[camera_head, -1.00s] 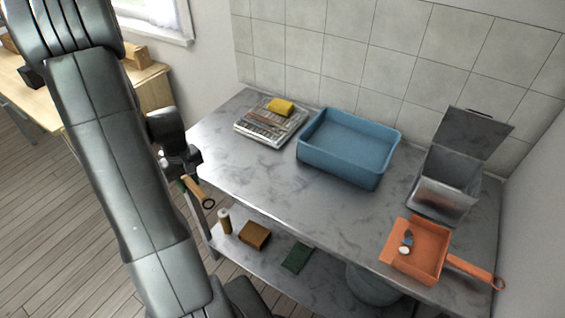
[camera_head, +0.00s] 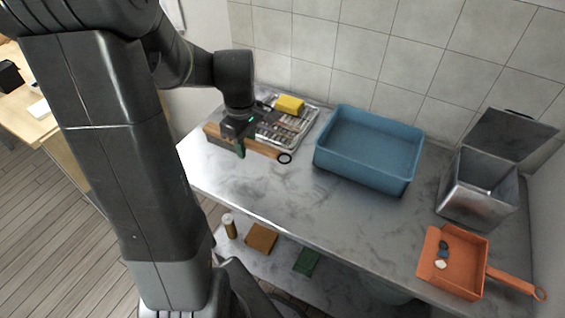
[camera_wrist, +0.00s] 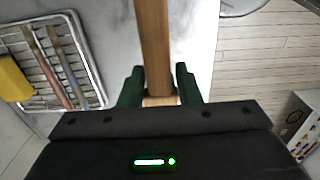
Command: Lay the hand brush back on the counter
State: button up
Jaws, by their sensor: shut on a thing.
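The hand brush (camera_head: 262,149) is a long wooden-coloured piece with a dark hanging ring at its right end. My gripper (camera_head: 240,150) is shut on its handle, over the left end of the grey marbled counter (camera_head: 270,195). In the wrist view the handle (camera_wrist: 153,45) runs between the green fingers of my gripper (camera_wrist: 159,88). The brush lies about level, just in front of the wire tray. I cannot tell whether it touches the counter. Its bristles are not clearly seen.
A metal tray (camera_head: 299,128) with utensils and a yellow sponge (camera_head: 290,104) is behind the brush. A blue basin (camera_head: 362,177) stands to the right. An open metal bin (camera_head: 476,207) and an orange dustpan (camera_head: 462,289) are at the far right. Counter in front of the basin is clear.

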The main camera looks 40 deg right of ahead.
aim_at(250, 177)
notch_tip(250, 177, down, 10)
jog(key=shift+r, duration=0.15)
dwell(0.3)
jog(key=o, duration=1)
jog(key=shift+c, duration=0.2)
notch_tip(250, 177, up, 12)
